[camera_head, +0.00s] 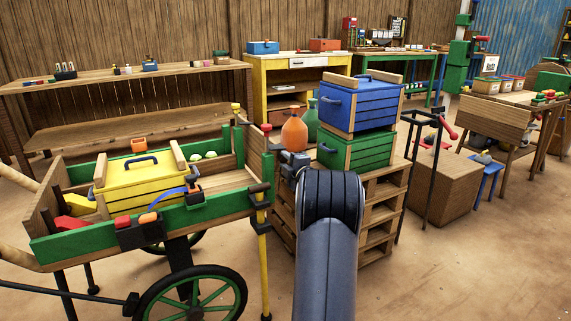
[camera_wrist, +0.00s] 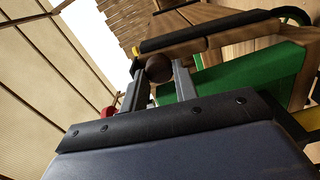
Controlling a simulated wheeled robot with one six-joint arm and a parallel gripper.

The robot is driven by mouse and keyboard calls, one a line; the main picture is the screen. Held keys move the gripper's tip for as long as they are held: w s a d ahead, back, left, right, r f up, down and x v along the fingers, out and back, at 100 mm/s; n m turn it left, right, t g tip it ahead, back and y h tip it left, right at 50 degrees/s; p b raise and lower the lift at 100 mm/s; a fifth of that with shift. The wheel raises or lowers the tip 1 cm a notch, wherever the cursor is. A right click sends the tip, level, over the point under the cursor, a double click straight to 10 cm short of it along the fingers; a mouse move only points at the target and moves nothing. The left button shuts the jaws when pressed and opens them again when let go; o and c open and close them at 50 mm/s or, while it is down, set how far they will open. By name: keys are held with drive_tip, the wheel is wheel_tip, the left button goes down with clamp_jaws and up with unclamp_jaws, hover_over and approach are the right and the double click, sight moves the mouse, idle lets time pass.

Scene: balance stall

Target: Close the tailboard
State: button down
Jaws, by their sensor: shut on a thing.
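The green and wood cart (camera_head: 85,240) stands at the left in the head view. In the wrist view a green board (camera_wrist: 245,75) lies just beyond the fingers. My gripper (camera_wrist: 159,82) is shut on a dark round knob (camera_wrist: 159,68), apparently the tailboard's handle. In the head view my gripper (camera_head: 287,160) is partly hidden behind my arm, at the cart's right end.
A yellow crate (camera_head: 140,188) sits in the cart. Blue (camera_head: 350,108) and green (camera_head: 352,150) crates are stacked on pallets just right of my gripper, beside an orange jug (camera_head: 294,131). A wooden workbench (camera_head: 120,76) stands behind. The floor at the front right is clear.

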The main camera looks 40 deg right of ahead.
drive_tip(key=c, duration=1.4)
unclamp_jaws()
drive_tip(key=shift+w, duration=0.1)
drive_tip(key=shift+p+v, duration=0.95)
drive_tip(key=shift+v, duration=4.5)
drive_tip(key=shift+c, duration=0.3)
